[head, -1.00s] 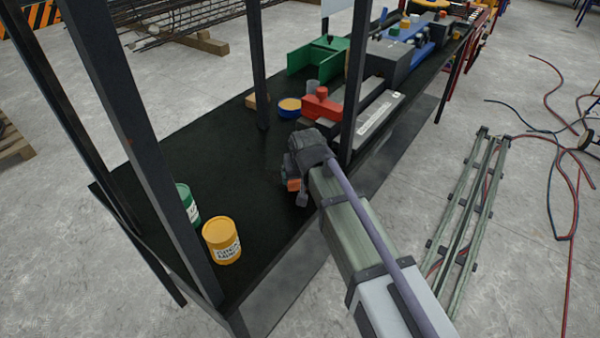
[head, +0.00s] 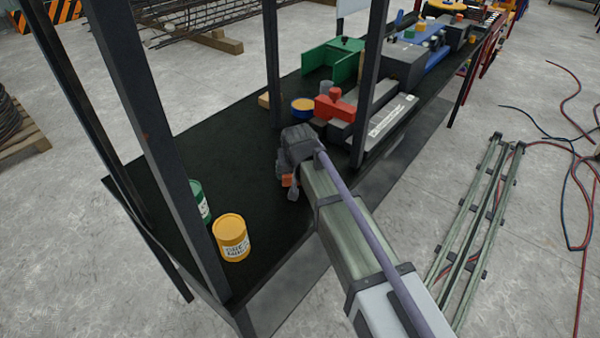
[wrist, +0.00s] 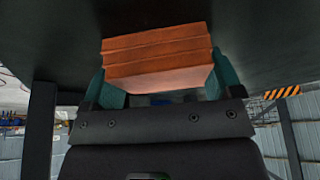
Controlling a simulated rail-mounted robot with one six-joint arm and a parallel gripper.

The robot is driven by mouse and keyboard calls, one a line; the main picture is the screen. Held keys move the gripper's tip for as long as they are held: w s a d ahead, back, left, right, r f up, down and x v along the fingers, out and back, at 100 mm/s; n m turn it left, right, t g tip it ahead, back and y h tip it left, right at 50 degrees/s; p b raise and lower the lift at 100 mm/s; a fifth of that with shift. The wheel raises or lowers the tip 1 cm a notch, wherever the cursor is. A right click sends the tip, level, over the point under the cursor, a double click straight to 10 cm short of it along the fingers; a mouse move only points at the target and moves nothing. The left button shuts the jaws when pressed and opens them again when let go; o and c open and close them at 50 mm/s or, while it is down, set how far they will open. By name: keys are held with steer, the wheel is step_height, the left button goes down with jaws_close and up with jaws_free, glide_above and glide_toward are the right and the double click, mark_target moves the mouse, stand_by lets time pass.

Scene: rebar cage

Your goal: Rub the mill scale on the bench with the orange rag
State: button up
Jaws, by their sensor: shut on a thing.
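The orange rag (wrist: 158,57) is a folded, layered block between the two teal fingers of my gripper (wrist: 160,85) in the wrist view. My gripper is shut on it. In the head view a small part of the rag (head: 287,181) shows beside my gripper (head: 290,186), low over the black bench top (head: 190,160). I cannot tell whether the rag touches the bench. No mill scale can be made out on the dark surface; my arm and gripper hide part of it.
A yellow tin (head: 231,238) and a green tin (head: 199,200) stand near the bench's near end. Dark posts (head: 160,150) rise along the bench.

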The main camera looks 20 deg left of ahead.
steer(key=shift+w+a, duration=0.35)
steer(key=shift+a, duration=0.8)
steer(key=shift+w+a, duration=0.4)
steer(key=shift+a, duration=0.8)
steer(key=shift+w+a, duration=0.35)
steer(key=shift+a, duration=0.8)
step_height(320, 180, up, 6)
steer(key=p, duration=0.6)
step_height(320, 180, up, 3)
steer(key=p, duration=0.3)
steer(key=shift+d, duration=0.1)
